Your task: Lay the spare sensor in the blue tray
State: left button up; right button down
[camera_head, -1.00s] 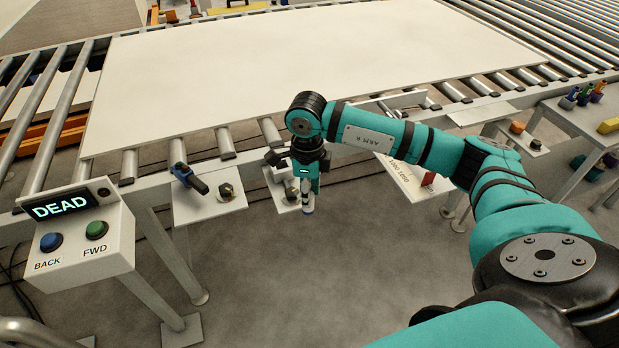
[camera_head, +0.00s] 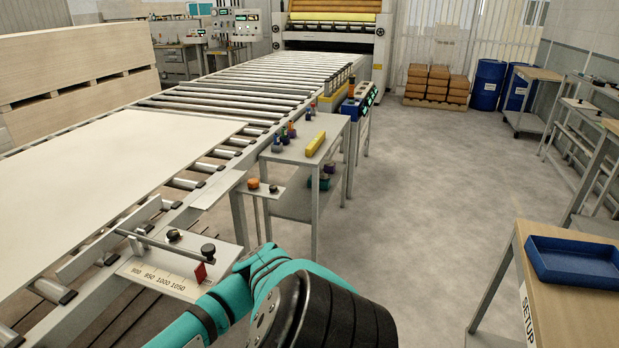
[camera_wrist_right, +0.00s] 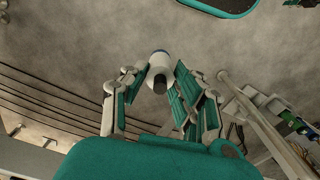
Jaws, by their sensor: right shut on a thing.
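The blue tray (camera_head: 578,281) lies on a wooden-topped table marked SETUP at the right edge of the head view. Its visible floor looks empty. The spare sensor (camera_wrist_right: 158,66), a short pale cylinder with a dark end, shows between the fingers in the right wrist view. My right gripper (camera_wrist_right: 156,77) is shut on it, above the grey floor. In the head view only part of my right arm shows, at the bottom; the gripper and sensor are out of that view. My left gripper is in neither view.
A roller conveyor (camera_head: 250,84) with a large white board (camera_head: 110,165) runs along the left. A grey side table (camera_head: 290,152) holds small coloured items and a yellow block. Open floor (camera_head: 430,190) lies between the conveyor and the wooden table (camera_head: 560,318).

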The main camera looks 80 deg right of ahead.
aim_at(575, 268)
jog(key=l+z, duration=0.35)
jog(key=z, duration=0.15)
jog(key=i+l+z, duration=0.15)
jog(key=l+z, duration=0.15)
jog(key=z, duration=0.15)
jog(key=i+l+z, duration=0.2)
jog(key=z, duration=0.3)
jog(key=i+l+z, duration=0.2)
jog(key=l+z, duration=0.25)
jog(key=i+z, duration=0.25)
jog(key=z, duration=0.25)
jog(key=i+l+z, duration=0.1)
jog(key=i+z, duration=0.15)
jog(key=z, duration=0.2)
jog(key=i+z, duration=0.2)
jog(key=z, duration=0.3)
jog(key=i+j+z, duration=0.2)
jog(key=z, duration=0.3)
